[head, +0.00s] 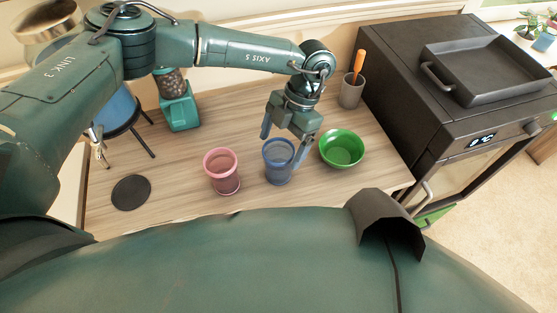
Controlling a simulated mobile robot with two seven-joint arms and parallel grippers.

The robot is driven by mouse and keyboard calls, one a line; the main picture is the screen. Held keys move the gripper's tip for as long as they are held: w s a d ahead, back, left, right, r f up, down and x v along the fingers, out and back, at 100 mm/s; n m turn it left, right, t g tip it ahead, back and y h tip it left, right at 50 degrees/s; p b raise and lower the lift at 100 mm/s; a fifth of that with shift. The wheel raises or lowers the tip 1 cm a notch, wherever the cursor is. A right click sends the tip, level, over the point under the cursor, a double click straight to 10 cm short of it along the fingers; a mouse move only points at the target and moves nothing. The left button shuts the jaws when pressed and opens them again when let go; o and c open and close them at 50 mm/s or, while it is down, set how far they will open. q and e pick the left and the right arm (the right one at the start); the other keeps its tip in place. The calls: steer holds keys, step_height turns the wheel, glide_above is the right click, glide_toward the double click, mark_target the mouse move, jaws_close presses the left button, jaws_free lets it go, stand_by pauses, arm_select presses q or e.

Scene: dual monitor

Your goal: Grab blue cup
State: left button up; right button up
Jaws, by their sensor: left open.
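The blue cup (278,168) stands upright on the wooden counter (170,205), between a pink cup and a green bowl. My left gripper (284,146) reaches down over the blue cup from behind, its fingers apart. One finger is at the upper left of the cup and the other is by the cup's right rim. I cannot tell whether the fingers touch the cup. My right gripper is not in view.
The pink cup (222,172) is close on the left and the green bowl (342,149) close on the right. A grey holder (351,93) with an orange-handled tool stands behind. A black oven (440,100) borders the counter's right. A dark coaster (131,192) lies left.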

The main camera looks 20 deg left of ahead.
arm_select(q)
steer(key=shift+s+a+f, duration=0.1)
steer(key=shift+s+f, duration=0.1)
steer(key=shift+f, duration=0.25)
steer(key=c, duration=1.4)
